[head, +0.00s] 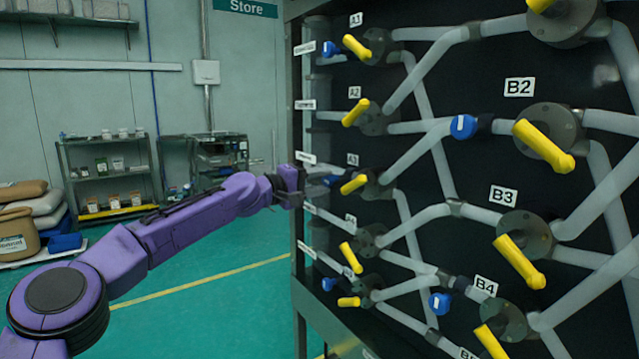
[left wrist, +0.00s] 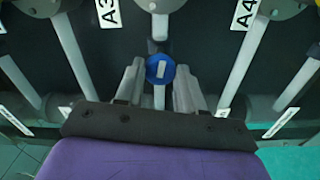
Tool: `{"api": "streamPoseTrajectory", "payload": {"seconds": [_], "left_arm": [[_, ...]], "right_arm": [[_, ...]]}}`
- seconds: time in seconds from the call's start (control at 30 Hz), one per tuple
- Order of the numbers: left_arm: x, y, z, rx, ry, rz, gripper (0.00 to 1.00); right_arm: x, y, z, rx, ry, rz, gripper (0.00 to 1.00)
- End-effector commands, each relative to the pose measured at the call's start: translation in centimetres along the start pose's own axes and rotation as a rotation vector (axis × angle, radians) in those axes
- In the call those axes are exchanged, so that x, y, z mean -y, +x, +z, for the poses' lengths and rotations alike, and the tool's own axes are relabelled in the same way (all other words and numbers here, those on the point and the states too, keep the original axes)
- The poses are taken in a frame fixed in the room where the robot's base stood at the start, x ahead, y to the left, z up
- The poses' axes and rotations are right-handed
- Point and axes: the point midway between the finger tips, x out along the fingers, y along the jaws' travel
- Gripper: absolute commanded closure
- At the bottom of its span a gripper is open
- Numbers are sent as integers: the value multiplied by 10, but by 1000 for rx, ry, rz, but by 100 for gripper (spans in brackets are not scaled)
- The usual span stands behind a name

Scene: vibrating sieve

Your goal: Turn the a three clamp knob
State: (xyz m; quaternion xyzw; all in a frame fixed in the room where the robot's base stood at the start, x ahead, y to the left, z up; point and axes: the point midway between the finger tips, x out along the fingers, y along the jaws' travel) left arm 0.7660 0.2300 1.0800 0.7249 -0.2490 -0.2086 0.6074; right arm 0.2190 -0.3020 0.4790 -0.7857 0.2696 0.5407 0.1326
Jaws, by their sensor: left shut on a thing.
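The blue A3 clamp knob (left wrist: 160,69) has a white mark on its face and sits between the two fingers of my left gripper (left wrist: 160,88) in the left wrist view. The gripper is shut on the knob. In the head view my purple left arm reaches in from the left, with its gripper (head: 312,180) at the A3 row of the black panel. Only a little of the blue knob (head: 331,181) shows there, partly hidden by the fingers. The A3 label (head: 352,160) is just above the A3 yellow handle (head: 354,184). My right gripper is not in view.
The black panel (head: 470,75) carries grey pipes, several yellow handles and other blue knobs, such as the A1 knob (head: 330,48). The panel frame's edge (head: 299,250) is close to my left arm. Shelves (head: 108,175) and sacks stand behind. The green floor is clear.

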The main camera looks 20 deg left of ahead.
Motion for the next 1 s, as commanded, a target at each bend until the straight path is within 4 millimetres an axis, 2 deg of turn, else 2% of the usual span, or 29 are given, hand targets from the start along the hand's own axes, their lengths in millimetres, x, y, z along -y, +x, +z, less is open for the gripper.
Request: {"api": "streamPoseTrajectory", "payload": {"seconds": [0.2,0.23,0.3,0.57,0.67,1.0], "left_arm": [[2,0,1,2,0,-2,92],[2,0,1,2,0,-2,52],[1,0,1,2,-1,-2,36],[1,-1,0,1,-1,-1,36],[0,-10,-1,-1,0,1,36],[1,-86,0,0,-1,1,36]], "right_arm": [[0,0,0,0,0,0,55],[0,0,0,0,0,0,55],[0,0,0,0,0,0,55],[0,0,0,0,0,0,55],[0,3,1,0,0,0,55],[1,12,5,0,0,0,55]]}}
